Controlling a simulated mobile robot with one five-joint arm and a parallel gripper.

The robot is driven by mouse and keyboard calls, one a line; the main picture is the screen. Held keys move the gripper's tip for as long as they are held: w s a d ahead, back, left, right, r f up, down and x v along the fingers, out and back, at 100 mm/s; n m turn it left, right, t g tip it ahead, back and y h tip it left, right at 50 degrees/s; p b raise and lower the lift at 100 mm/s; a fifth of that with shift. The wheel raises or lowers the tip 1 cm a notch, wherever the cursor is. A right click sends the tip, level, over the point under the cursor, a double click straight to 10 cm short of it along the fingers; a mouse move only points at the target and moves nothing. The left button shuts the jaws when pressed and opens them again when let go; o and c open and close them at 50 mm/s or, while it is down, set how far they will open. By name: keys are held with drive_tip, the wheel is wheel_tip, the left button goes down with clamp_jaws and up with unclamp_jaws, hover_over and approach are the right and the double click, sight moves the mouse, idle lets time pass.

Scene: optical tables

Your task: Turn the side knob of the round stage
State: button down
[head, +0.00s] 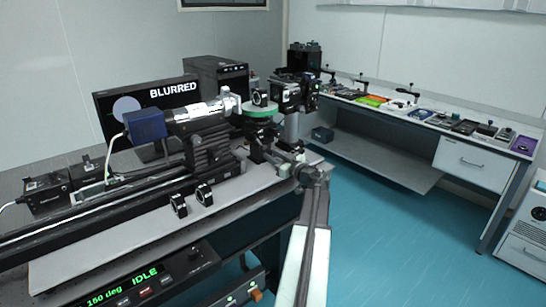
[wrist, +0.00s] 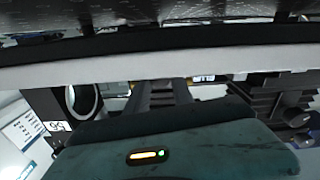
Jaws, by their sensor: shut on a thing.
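The round stage (head: 258,109) has a green disc and stands on the near right part of the optical table, among the mounted optics. My gripper (head: 262,150) reaches in from the right, just below and in front of the stage. Its jaws are shut on the side knob, which is mostly hidden by the fingers. In the wrist view my dark fingers (wrist: 165,88) run close together towards the stage; the gap between their tips is too dark to make out the knob clearly.
A monitor (head: 128,112) reads "BLURRED". A controller (head: 130,287) under the table reads "150 deg IDLE". Two black ring mounts (head: 192,199) stand near the table's front edge. A blue box camera (head: 146,125) is at left. A side bench (head: 425,113) holds small parts; the floor between is clear.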

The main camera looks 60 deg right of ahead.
drive_tip(key=c, duration=1.1)
unclamp_jaws()
drive_tip(key=v, duration=0.7)
drive_tip(key=shift+s+a, duration=0.15)
drive_tip(key=shift+s, duration=0.2)
